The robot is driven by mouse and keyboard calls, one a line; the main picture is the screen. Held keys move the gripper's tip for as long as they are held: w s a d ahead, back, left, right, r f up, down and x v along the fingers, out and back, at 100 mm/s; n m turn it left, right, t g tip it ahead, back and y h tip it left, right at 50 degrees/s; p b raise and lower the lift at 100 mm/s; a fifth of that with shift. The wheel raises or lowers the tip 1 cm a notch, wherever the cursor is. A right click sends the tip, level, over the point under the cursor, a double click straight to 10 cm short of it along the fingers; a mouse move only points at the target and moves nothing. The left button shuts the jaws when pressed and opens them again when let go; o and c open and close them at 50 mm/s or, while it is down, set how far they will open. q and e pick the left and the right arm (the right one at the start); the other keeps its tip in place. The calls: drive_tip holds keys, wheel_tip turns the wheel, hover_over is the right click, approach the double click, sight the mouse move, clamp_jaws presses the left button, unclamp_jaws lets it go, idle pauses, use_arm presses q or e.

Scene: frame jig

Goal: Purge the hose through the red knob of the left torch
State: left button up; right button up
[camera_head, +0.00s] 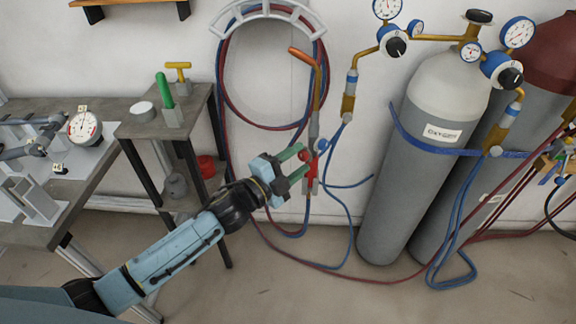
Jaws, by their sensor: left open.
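The left torch (314,130) hangs upright against the white wall, its bent copper tip at the top. Its red knob (304,155) sits on the left side of the lower body, and a blue knob (323,145) sits on the right. My left gripper (305,159) reaches in from the left. Its green fingers are open, one above the other, with their tips at the red knob. I cannot tell whether they touch it. Red and blue hoses (340,215) run down from the torch to the floor. My right gripper is out of view.
Two gas cylinders (418,150) with gauges and regulators (397,46) stand at the right, strapped in blue. A hose hanger (262,14) is on the wall. A small shelf stand (150,126) and a workbench with a dial gauge (84,127) stand at the left.

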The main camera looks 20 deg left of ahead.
use_arm(q)
drive_tip(key=p+v, duration=0.2)
drive_tip(key=v, duration=1.1)
drive_tip(key=shift+s+a, duration=0.15)
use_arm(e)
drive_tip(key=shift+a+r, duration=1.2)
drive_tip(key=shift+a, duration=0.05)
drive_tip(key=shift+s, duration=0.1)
